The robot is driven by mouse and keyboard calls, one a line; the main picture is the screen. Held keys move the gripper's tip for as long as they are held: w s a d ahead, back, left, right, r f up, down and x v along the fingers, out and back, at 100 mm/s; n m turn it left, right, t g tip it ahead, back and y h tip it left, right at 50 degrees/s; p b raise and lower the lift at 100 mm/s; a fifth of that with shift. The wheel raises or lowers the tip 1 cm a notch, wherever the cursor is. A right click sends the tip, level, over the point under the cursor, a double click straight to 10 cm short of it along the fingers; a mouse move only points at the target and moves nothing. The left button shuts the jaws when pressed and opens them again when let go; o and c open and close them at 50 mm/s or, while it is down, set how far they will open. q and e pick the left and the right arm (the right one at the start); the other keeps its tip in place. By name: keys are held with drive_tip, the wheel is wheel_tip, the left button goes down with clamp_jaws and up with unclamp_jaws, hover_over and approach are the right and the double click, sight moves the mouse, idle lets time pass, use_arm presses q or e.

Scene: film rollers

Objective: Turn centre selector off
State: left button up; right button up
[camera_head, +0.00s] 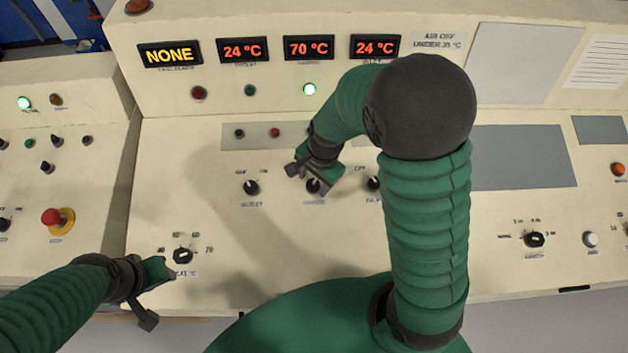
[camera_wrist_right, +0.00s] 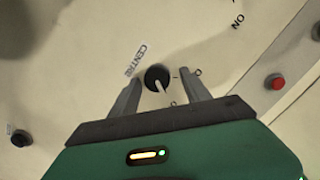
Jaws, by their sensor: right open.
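The centre selector (camera_head: 314,186) is a small black rotary knob with a pale pointer, in the middle of the three-knob row on the cream panel. In the right wrist view the knob (camera_wrist_right: 155,76) sits beside the label CENTRE (camera_wrist_right: 136,58), its pointer toward the bottom and slightly right of that picture. My right gripper (camera_wrist_right: 163,81) is open, with one finger on each side of the knob; contact cannot be told. In the head view my right gripper (camera_head: 316,178) partly covers the knob and its markings. My left gripper (camera_head: 150,285) is near the temperature knob (camera_head: 183,255), its jaws unclear.
Neighbouring knobs stand left (camera_head: 251,187) and right (camera_head: 373,183) of the centre one. A red button (camera_wrist_right: 276,82) shows right in the wrist view. The displays read NONE (camera_head: 170,55), 24 °C (camera_head: 242,50), 70 °C (camera_head: 309,47) and 24 °C (camera_head: 375,46). A green lamp (camera_head: 309,89) is lit.

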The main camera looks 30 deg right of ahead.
drive_tip(key=shift+s+r, duration=0.1)
drive_tip(key=shift+s, duration=0.1)
drive_tip(key=shift+c, duration=1.2)
clamp_jaws()
